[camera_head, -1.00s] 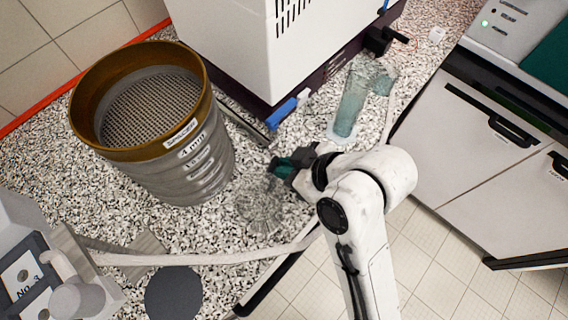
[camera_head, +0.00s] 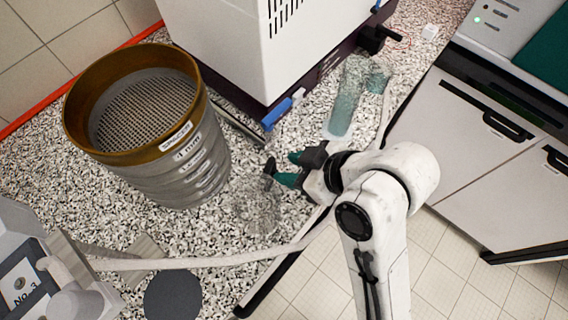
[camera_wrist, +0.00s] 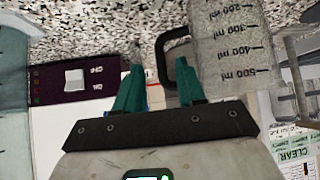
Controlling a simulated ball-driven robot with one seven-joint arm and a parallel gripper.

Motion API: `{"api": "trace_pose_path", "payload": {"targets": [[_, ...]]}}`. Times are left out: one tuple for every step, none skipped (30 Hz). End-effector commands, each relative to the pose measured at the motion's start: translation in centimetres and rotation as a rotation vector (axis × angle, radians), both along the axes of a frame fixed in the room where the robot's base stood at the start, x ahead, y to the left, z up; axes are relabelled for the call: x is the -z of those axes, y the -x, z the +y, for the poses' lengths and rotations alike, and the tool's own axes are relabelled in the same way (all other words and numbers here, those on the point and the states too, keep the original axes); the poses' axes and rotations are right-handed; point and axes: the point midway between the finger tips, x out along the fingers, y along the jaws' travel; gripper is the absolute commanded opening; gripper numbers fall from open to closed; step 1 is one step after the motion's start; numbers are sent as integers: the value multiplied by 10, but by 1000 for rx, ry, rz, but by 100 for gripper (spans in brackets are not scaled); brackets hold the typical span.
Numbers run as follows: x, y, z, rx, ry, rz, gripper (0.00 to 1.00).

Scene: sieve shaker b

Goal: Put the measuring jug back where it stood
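The clear measuring jug (camera_head: 256,207) stands on the speckled counter, to the right of the sieve stack, and is hard to make out against the speckle. Its dark handle (camera_head: 270,168) points towards my gripper (camera_head: 291,169). In the wrist view, the jug (camera_wrist: 232,45) shows ml marks at upper right, with its black handle (camera_wrist: 165,50) just beyond the gap between the fingertips. My gripper (camera_wrist: 160,88) has its teal fingers apart and nothing between them. In the head view a small gap shows between the fingertips and the handle.
A sieve stack (camera_head: 172,165) with a brown rim stands left. A tall clear vessel (camera_head: 346,100) stands behind my gripper, near a white machine (camera_head: 225,40) and a blue-handled tool (camera_head: 278,113).

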Motion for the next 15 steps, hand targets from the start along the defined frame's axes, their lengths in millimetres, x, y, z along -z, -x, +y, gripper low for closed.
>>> {"api": "trace_pose_path", "payload": {"targets": [[-9, 3, -8, 5, -2, -4, 39], [-14, 5, -13, 6, -1, -4, 39], [-20, 9, -18, 4, -1, -4, 39], [-26, 11, -22, 5, -2, -5, 39], [-30, 13, -27, 6, -1, -4, 39], [-37, 16, -32, 4, -2, -3, 39], [-41, 19, -36, 5, -2, -5, 39], [-47, 21, -39, 4, 0, 0, 39], [-51, 22, -41, 4, 2, 3, 39], [-53, 23, -42, 2, 1, 3, 39], [-54, 24, -44, 2, 1, 3, 39], [-56, 25, -46, 3, 0, 3, 39], [-57, 26, -47, 2, 1, 3, 39], [-58, 27, -48, 2, 0, 2, 39], [-60, 27, -50, 2, 1, 1, 39]]}}
